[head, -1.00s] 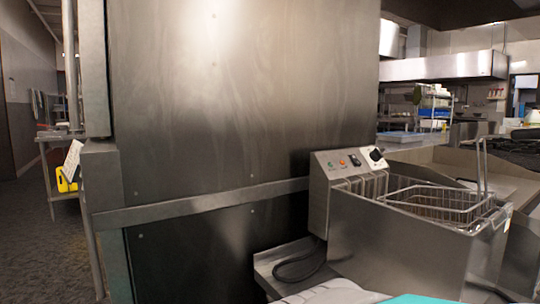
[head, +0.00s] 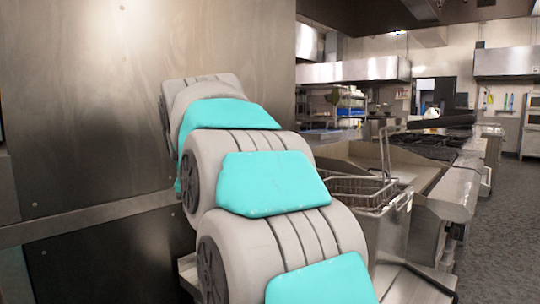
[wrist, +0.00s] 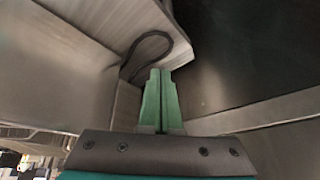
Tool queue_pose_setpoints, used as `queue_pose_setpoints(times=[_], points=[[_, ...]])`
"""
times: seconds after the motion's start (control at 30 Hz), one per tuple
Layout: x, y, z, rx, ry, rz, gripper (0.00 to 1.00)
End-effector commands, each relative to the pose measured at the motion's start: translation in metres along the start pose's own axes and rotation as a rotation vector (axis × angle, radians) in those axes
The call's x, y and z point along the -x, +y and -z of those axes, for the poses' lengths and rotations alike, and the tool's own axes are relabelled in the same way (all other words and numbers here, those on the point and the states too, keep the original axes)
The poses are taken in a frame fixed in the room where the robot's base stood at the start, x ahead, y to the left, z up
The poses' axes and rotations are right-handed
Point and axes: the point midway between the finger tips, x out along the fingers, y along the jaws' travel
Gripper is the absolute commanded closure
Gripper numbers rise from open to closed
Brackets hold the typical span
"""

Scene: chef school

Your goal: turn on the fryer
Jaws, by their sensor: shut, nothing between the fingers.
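A grey metal face, likely the fryer's side (wrist: 55,75), is at the left of the wrist view. A black cable (wrist: 160,33) loops beyond the fingertips. No knob or switch shows in the wrist view.
A tall dark steel panel (head: 80,120) stands left of and behind the fryer, close to my arm; it also fills the right of the wrist view (wrist: 235,60). Counters and a black stovetop (head: 430,145) lie beyond. Open floor (head: 505,205) is at the far right.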

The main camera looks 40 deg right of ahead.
Motion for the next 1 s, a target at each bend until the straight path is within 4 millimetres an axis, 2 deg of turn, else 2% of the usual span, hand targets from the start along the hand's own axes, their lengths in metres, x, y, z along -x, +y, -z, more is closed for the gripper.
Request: queue_pose_setpoints(times=[0.03,0.2,0.3,0.5,0.6,0.8,1.0], points=[[0.005,0.004,0.025,-0.054,0.038,0.001,1.00],[0.029,0.028,0.094,-0.246,0.159,-0.001,1.00],[0.043,0.046,0.130,-0.362,0.233,0.003,1.00],[0.071,0.093,0.186,-0.603,0.375,0.016,1.00],[0.085,0.118,0.205,-0.716,0.445,0.027,1.00],[0.105,0.156,0.223,-0.887,0.545,0.047,1.00],[0.112,0.171,0.228,-0.953,0.587,0.059,1.00]])
